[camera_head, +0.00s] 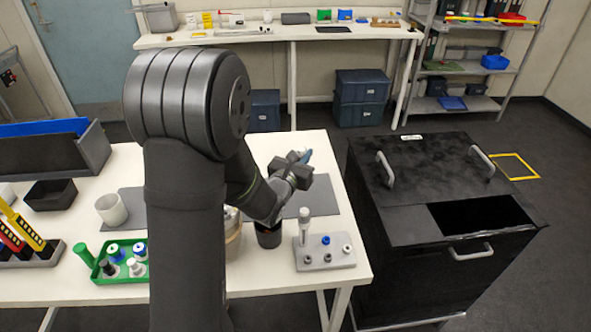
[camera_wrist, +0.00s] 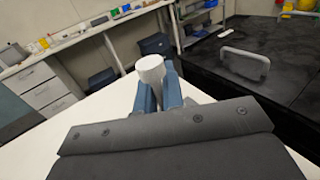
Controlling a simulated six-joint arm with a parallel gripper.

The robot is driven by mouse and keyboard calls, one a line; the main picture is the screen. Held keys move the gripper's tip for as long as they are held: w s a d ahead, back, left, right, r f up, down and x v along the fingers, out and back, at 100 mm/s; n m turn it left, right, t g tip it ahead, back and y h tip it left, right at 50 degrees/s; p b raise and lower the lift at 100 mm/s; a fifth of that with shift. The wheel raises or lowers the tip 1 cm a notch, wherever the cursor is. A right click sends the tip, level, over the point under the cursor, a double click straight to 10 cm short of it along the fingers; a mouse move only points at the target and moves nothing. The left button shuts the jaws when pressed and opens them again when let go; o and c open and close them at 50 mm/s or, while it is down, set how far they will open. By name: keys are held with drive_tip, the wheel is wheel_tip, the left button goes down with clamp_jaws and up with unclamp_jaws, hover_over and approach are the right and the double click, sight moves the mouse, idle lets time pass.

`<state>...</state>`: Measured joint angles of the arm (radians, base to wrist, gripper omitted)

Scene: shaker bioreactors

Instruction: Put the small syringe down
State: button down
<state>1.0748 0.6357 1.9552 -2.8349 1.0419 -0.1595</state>
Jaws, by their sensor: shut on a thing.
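My gripper (camera_head: 306,157) is above the right part of the white table, its blue fingers pointing away from the body camera. In the wrist view, the blue fingers (camera_wrist: 158,90) are shut on a white, round-ended piece, which I take to be the small syringe (camera_wrist: 150,68). Most of its body is hidden behind the grey gripper housing. In the head view, the held piece is too small and covered to make out. A grey rack (camera_head: 335,262) stands at the table's front right, with a white syringe-like piece (camera_head: 304,222) upright in it.
A black cup (camera_head: 268,236) stands left of the rack. A green tray (camera_head: 97,275) holds several capped items. A white cup (camera_head: 111,209) and a dark mat (camera_head: 319,198) are on the table. A black cabinet (camera_head: 400,240) with handles stands to the right.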

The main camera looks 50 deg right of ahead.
drive_tip(key=shift+f, duration=2.1)
drive_tip(key=shift+f, duration=0.15)
drive_tip(key=c, duration=1.5)
unclamp_jaws()
drive_tip(key=shift+c, duration=0.2)
drive_tip(key=v, duration=1.2)
